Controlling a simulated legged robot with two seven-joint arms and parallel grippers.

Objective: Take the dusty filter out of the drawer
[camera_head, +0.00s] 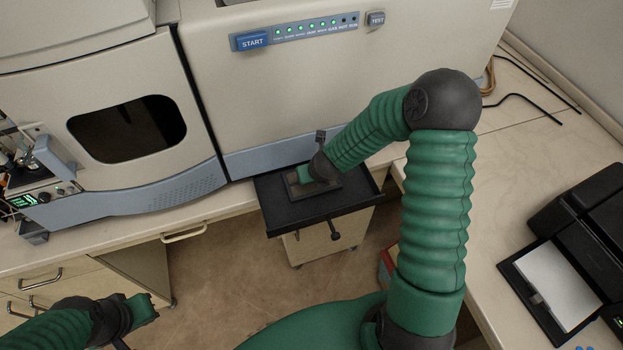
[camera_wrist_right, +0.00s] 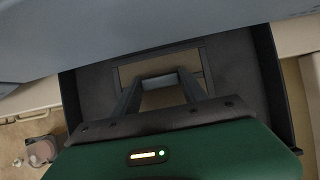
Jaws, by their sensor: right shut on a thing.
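The dark pull-out drawer (camera_head: 275,215) is open at the front of the spectrometer, with a knob on its front. The dusty filter, a rectangular frame with a dull brownish face (camera_wrist_right: 195,53), is in the drawer. My right gripper (camera_head: 306,177) reaches down over the drawer and hides part of the filter. In the right wrist view, my right gripper's two fingers (camera_wrist_right: 160,83) meet the filter, and the gripper is shut on it. Whether the filter is clear of the drawer floor cannot be told. My left gripper (camera_head: 142,308) is at the lower left, away from the drawer; its fingers are unclear.
The beige spectrometer (camera_head: 290,95) with a START button (camera_head: 252,41) and several green lights stands directly behind the drawer. A black printer-like device (camera_head: 585,225) with white paper sits on the right counter. The right counter's middle is clear.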

